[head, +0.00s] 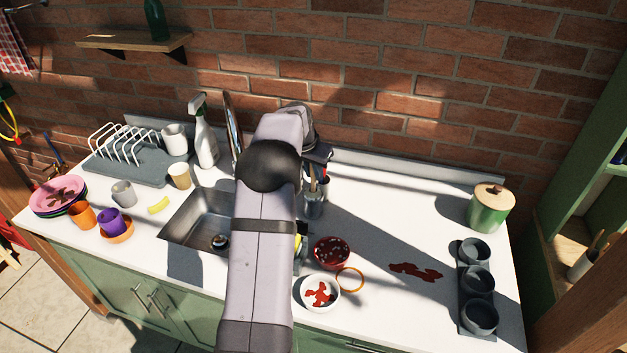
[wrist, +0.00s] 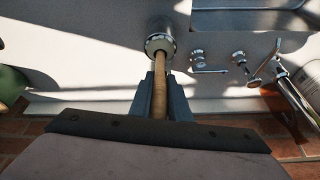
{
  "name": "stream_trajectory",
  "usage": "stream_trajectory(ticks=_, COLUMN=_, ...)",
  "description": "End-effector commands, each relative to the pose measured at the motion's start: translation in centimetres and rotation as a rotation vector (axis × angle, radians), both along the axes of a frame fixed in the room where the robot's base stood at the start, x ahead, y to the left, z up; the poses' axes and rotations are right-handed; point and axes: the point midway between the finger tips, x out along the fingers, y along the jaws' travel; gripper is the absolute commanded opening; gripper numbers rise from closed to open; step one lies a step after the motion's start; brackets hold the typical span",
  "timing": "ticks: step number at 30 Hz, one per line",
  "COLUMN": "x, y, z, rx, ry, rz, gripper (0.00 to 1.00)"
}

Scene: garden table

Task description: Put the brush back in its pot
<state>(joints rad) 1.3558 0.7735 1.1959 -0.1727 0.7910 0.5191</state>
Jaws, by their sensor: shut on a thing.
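The brush shows as a wooden handle (wrist: 160,84) between my fingers in the wrist view. My gripper (wrist: 159,97) is shut on it. The handle runs from the fingers to the mouth of a grey metal pot (wrist: 162,30). Its far end is hidden at the rim, so I cannot tell how deep it sits. In the head view the pot (head: 312,206) stands upright behind the sink's right side, with wooden handle parts above it. My gripper (head: 318,158) is above the pot there, partly hidden by my arm.
The sink (head: 200,222) and tap fittings (wrist: 240,60) are left of the pot in the head view. A dark red bowl (head: 332,252) and a white bowl (head: 318,293) stand in front. A green lidded jar (head: 490,208) stands far right. The counter right of the pot is mostly clear.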

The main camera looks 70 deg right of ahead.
Motion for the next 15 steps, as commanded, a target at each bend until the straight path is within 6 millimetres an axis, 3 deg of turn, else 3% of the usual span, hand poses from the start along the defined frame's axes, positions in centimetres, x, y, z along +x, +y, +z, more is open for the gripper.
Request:
stream_trajectory(ticks=9, x=0.0, y=0.1, z=-3.2, rx=0.003, ry=0.001, rz=0.001, gripper=0.0)
stream_trajectory(ticks=15, x=0.0, y=0.1, z=-3.6, rx=0.001, ry=0.0, rz=0.001, gripper=0.0)
